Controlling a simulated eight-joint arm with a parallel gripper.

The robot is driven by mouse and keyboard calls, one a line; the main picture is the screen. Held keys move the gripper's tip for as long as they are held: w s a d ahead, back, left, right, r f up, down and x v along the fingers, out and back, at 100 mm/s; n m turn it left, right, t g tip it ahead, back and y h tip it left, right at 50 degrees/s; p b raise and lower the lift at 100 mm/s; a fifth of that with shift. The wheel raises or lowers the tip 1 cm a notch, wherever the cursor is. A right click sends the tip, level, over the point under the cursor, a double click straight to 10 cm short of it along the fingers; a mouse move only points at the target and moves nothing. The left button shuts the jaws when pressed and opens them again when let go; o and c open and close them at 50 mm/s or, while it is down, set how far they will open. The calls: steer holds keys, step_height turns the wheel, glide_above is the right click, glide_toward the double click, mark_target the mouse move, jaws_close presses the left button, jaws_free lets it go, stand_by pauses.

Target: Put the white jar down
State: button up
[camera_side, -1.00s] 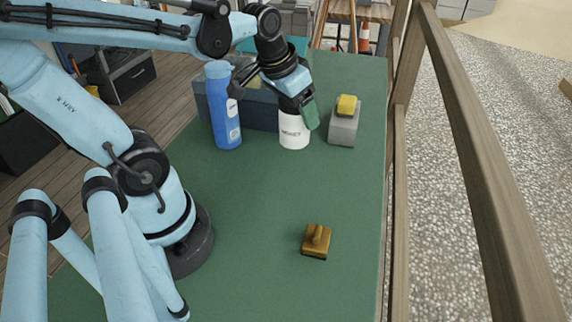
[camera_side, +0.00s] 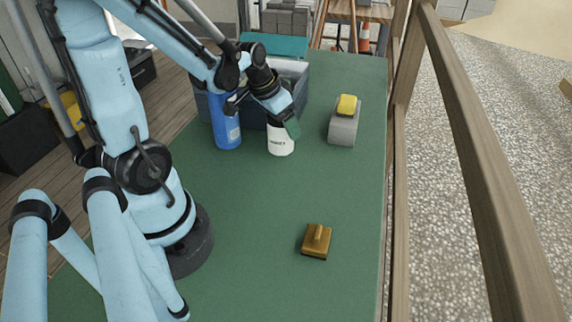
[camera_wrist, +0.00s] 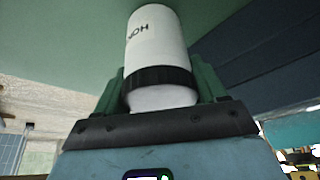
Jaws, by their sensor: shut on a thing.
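The white jar (camera_side: 281,141) has dark lettering on its side and stands near upright at the far part of the green table (camera_side: 260,215). My gripper (camera_side: 284,122) is shut on the jar's upper part from above. In the wrist view the jar (camera_wrist: 157,35) shows a black band, and the green fingers of my gripper (camera_wrist: 158,88) lie on both sides of it. The jar's base is at or close to the table top; I cannot tell whether it touches.
A blue bottle (camera_side: 226,130) stands just left of the jar, partly behind my arm. A blue-grey crate (camera_side: 257,115) is behind it. A grey block with a yellow top (camera_side: 343,127) stands to the right. A brown handled block (camera_side: 316,242) lies nearer. The middle table is clear.

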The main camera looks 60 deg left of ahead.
steer(key=shift+f, duration=0.35)
steer(key=shift+f, duration=0.15)
steer(key=o, duration=1.3)
steer(key=shift+a+v, duration=0.3)
steer(key=shift+v, duration=5.75)
steer(key=w+d+f+m+t, duration=0.1)
steer(key=w+d+f+t, duration=0.1)
steer(key=d, duration=1.2)
steer(key=shift+t+h, duration=0.3)
